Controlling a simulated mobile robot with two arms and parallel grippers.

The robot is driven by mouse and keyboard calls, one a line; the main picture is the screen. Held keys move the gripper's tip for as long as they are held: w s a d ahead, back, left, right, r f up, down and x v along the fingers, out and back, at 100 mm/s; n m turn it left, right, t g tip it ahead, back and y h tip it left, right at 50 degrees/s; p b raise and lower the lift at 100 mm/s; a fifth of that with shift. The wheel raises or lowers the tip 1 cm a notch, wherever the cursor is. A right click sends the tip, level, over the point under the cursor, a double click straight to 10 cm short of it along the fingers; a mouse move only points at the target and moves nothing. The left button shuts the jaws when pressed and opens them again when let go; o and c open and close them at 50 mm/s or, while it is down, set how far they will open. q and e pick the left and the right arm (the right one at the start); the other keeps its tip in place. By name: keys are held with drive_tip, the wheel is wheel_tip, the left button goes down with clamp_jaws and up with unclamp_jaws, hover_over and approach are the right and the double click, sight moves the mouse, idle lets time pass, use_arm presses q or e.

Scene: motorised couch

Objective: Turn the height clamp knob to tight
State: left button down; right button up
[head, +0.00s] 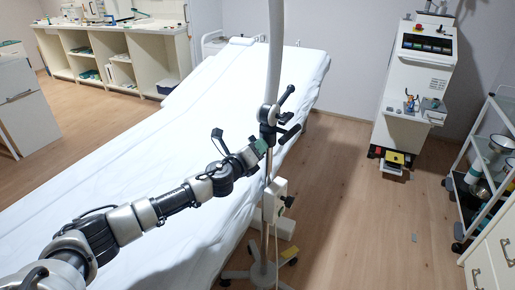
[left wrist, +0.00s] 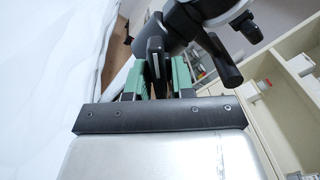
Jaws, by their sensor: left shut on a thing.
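A dark clamp (head: 268,115) sits on the upright pole of a stand beside the couch, with black handles sticking out to the right. My left gripper (head: 262,147) is at the pole, just below this clamp. In the left wrist view my green fingers (left wrist: 157,78) are shut on a narrow black knob (left wrist: 155,55), which stands upright between them. A black handle (left wrist: 222,62) and the rounded clamp body lie above and to the right. The knob is mostly hidden by my gripper in the head view. My right gripper is not in view.
The white-covered couch (head: 200,100) lies behind and left of the pole. A white box with a black knob (head: 289,202) is lower on the pole, above the wheeled base (head: 250,275). A white machine (head: 420,80) and a trolley (head: 490,165) stand right. The floor between is mostly clear.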

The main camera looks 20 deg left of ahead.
use_arm(q)
drive_tip(key=n+p, duration=0.1)
drive_tip(key=n, duration=0.3)
drive_tip(key=shift+d+r+n, duration=0.1)
drive_tip(key=shift+n, duration=0.2)
drive_tip(key=n+p, duration=0.1)
drive_tip(key=n, duration=0.3)
drive_tip(key=shift+p, duration=0.35)
drive_tip(key=shift+n, duration=0.3)
drive_tip(key=c, duration=1)
unclamp_jaws()
drive_tip(key=shift+o, duration=0.2)
drive_tip(key=shift+s, duration=0.1)
drive_tip(key=v, duration=1)
drive_tip(key=shift+s+b, duration=0.3)
drive_tip(key=shift+b, duration=0.15)
